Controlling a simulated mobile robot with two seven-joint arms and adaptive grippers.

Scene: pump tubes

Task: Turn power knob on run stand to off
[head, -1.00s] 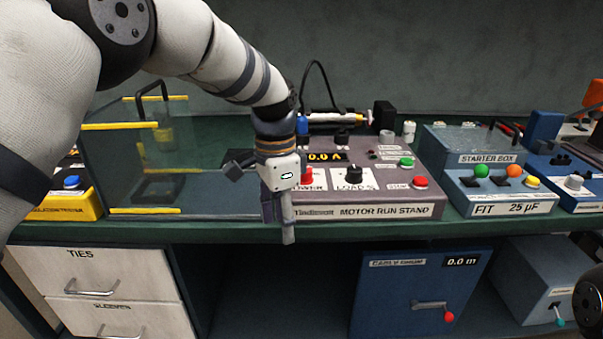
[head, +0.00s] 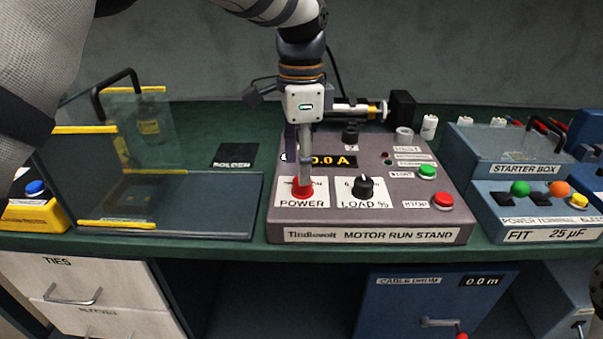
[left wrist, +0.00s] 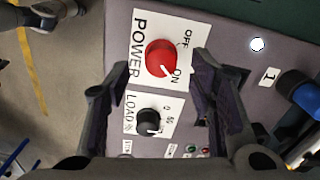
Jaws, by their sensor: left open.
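The motor run stand (head: 370,236) is a grey-purple box on the bench. Its red power knob (head: 301,190) sits on a white plate marked POWER, at the stand's front left. In the left wrist view the power knob (left wrist: 160,58) has a white pointer line turned towards ON, with OFF marked on the other side. My left gripper (head: 302,165) points down just above the knob. Its fingers are open in the left wrist view (left wrist: 150,80), with the knob showing between and beyond the tips; contact cannot be told.
The black load knob (head: 364,188) is close to the power knob's right. Green (head: 427,172) and red (head: 443,201) buttons sit further right. A clear-walled guard box (head: 165,205) stands to the left, and the starter box (head: 530,200) to the right.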

